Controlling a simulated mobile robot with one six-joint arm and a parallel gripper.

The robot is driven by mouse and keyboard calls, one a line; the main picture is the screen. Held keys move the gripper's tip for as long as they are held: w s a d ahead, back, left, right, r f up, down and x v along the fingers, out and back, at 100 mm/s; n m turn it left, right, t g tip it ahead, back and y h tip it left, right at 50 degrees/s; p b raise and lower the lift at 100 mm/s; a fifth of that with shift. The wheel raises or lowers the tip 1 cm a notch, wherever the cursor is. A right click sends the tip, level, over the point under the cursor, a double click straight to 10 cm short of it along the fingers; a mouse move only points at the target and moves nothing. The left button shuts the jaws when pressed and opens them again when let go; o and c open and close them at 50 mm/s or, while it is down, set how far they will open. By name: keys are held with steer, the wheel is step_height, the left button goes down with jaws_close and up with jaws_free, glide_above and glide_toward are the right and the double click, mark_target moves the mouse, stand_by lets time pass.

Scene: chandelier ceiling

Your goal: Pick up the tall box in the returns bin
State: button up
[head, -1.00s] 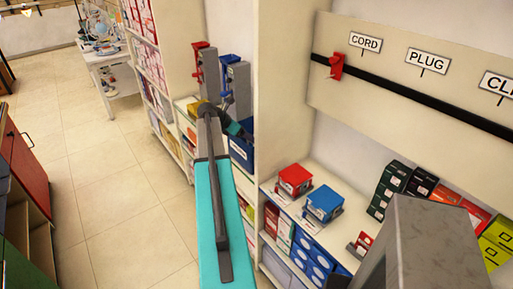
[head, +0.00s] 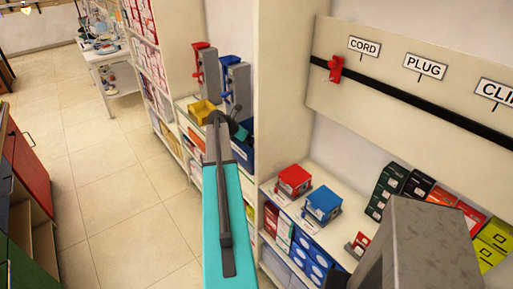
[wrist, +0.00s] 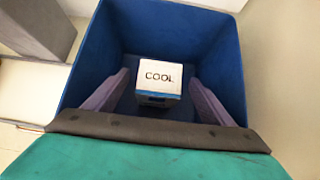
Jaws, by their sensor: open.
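A box with a white top marked COOL (wrist: 160,75) stands inside a deep blue bin (wrist: 222,62) in the wrist view. Its lower side has a blue band and is partly in shadow. My gripper (wrist: 159,82) is open, with one purple-grey finger on each side of the box and a visible gap to each. Whether the fingertips are level with the box is hard to tell. In the head view the blue bin (head: 243,156) is on the shelf, partly hidden by my gripper (head: 241,133). The box is hidden there.
A yellow bin (head: 203,112) sits beside the blue one. Grey stands with a red dispenser (head: 198,66) and a blue dispenser (head: 229,68) rise behind. A cream shelf panel (head: 281,90) stands right of my arm. The tiled floor at left (head: 115,180) is clear.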

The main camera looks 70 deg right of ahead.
stand_by(0.4)
steer(key=c, duration=1.6)
steer(key=shift+r, duration=0.15)
steer(key=shift+r+b, duration=1.4)
steer(key=shift+r, duration=3.5)
